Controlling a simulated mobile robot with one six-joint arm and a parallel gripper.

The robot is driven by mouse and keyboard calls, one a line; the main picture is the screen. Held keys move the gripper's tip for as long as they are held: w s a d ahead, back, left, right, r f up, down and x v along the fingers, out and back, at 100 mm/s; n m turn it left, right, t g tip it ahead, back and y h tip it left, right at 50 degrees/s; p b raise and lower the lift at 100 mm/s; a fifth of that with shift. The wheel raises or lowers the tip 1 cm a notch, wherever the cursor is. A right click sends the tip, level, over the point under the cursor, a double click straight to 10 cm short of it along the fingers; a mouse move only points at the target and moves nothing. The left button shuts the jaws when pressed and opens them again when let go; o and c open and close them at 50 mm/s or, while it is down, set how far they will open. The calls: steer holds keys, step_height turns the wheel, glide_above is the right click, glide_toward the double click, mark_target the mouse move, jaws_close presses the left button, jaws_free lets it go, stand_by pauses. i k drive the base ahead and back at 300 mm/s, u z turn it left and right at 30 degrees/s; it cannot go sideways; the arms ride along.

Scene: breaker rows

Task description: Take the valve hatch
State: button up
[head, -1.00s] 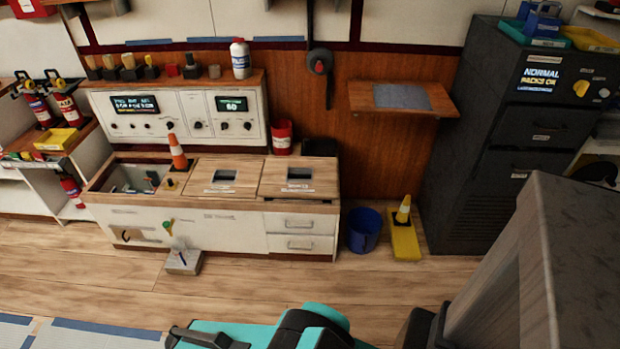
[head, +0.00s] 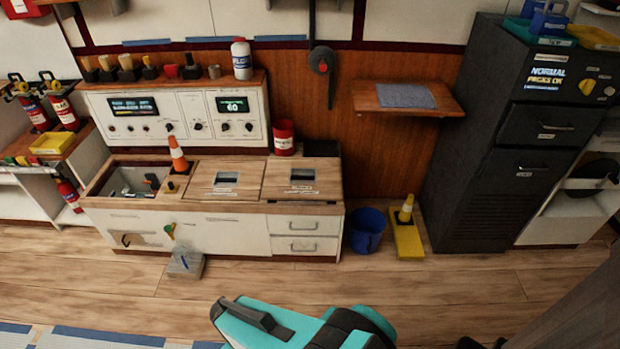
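I cannot read any label that names the valve hatch. On the low white bench (head: 230,243), two square wooden lids with dark openings lie side by side, a left lid (head: 204,189) and a right lid (head: 276,190). Both lie flat, with small unreadable labels. Left of them is an open sunken bay (head: 122,182) with small parts inside. A panel with a dark hook-shaped handle (head: 126,240) is low on the bench front. My teal and black arm (head: 262,322) shows at the bottom edge, apart from the bench. No gripper fingertips can be made out.
An orange cone (head: 178,156) stands between the bay and left lid. A small grey box (head: 186,264) sits on the floor before the bench. A blue bucket (head: 366,232) and yellow stand with cone (head: 407,240) are to the right. The wooden floor (head: 430,285) ahead is mostly clear.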

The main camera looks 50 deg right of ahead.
mark_target(285, 178)
steer(key=u, duration=0.05)
steer(key=i, duration=1)
steer(key=z, duration=0.05)
